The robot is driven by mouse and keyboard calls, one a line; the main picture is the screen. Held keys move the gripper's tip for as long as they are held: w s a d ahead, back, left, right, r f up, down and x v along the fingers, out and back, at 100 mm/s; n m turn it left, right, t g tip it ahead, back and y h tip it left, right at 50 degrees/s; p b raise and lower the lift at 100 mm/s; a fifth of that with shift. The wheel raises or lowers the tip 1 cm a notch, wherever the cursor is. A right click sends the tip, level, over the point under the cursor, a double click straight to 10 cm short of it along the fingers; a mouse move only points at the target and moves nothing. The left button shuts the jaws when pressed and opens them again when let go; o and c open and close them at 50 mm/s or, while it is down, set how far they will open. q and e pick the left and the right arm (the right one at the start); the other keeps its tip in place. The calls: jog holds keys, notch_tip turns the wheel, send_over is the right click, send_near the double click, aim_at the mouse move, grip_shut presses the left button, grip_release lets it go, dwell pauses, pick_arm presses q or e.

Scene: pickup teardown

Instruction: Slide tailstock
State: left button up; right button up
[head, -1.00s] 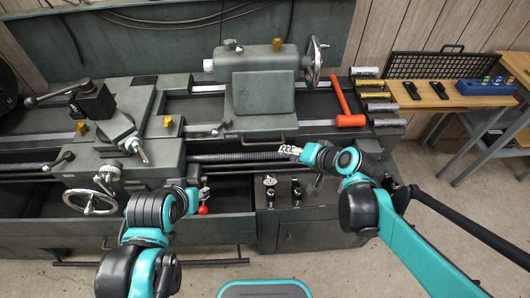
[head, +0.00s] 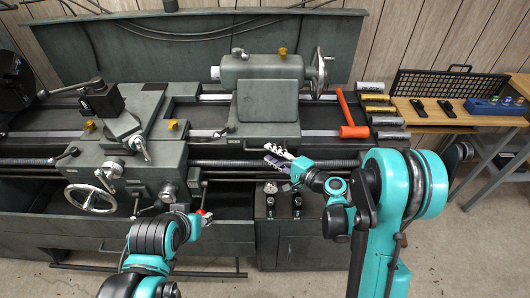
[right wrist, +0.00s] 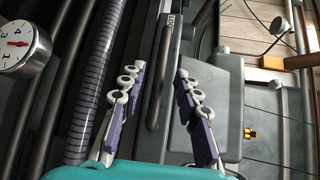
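The grey tailstock (head: 270,85) sits on the lathe bed at the back, centre right in the head view. Its handwheel (head: 319,72) is on its right side. In the right wrist view the tailstock body (right wrist: 215,100) fills the right half. My right gripper (head: 279,160) is in front of the bed, below the tailstock. In the right wrist view its fingers (right wrist: 157,85) are spread apart. A dark bar-shaped handle (right wrist: 158,85) shows between them, with no visible contact. My left gripper is near the carriage at lower left, its fingers hidden or too unclear to read.
The carriage (head: 125,130) with its handwheel (head: 90,198) stands at left. An orange hammer (head: 350,118) lies right of the tailstock. A side table (head: 435,116) with a blue block (head: 495,107) is at far right. The bed rails left of the tailstock look clear.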

aim_at(267, 151)
jog(key=shift+b+x, duration=0.35)
jog(key=shift+x, duration=1.45)
jog(key=shift+c, duration=0.2)
